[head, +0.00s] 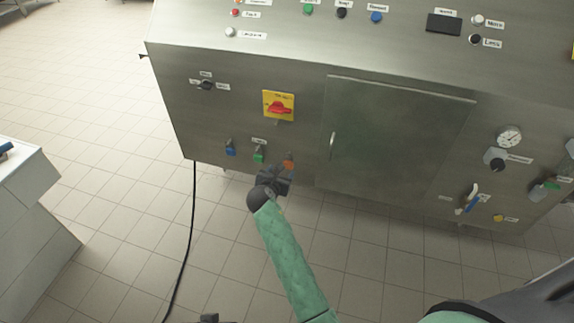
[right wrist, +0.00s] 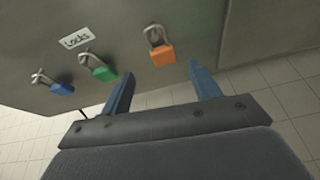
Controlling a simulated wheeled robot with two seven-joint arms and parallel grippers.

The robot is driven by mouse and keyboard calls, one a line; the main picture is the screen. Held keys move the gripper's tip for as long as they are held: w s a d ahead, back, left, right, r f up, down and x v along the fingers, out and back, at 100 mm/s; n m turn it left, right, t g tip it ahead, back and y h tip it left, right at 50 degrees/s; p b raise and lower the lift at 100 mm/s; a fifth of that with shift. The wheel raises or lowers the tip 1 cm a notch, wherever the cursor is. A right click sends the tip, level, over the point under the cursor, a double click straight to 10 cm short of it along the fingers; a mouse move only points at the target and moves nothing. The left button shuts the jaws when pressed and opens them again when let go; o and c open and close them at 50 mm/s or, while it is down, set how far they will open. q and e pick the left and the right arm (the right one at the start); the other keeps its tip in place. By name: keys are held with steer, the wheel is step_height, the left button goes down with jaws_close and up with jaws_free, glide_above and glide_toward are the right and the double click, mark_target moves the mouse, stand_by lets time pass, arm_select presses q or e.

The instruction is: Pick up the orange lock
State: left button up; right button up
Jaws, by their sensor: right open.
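The orange lock (right wrist: 162,55) hangs by its metal shackle on the steel panel, at the upper middle of the right wrist view. In the head view the orange lock (head: 289,163) shows just beyond my right gripper (head: 279,178). In the right wrist view my right gripper (right wrist: 161,72) is open, its two blue fingers apart and empty. The lock appears beyond the fingertips, between them across the picture; the exact gap is unclear. A small dark part at the bottom edge of the head view may be my left gripper (head: 209,318); its fingers cannot be made out.
A green lock (right wrist: 105,74) and a blue lock (right wrist: 63,88) hang left of the orange one, under a "Locks" label (right wrist: 76,38). A red switch on a yellow plate (head: 278,106) is above. A cabinet door (head: 395,135) is right. A black cable (head: 190,235) hangs to the floor.

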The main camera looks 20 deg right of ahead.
mark_target(288, 163)
steer(key=shift+n, duration=0.5)
steer(key=shift+p+x, duration=0.35)
steer(key=shift+x, duration=3.6)
arm_select(q)
steer(key=shift+s+a+r, duration=0.2)
steer(key=shift+a+r, duration=0.2)
steer(key=shift+a, duration=0.1)
arm_select(e)
steer(key=shift+d+r, duration=0.1)
steer(key=c, duration=1.1)
arm_select(q)
steer(key=shift+r, duration=0.15)
arm_select(e)
steer(key=shift+r, duration=0.15)
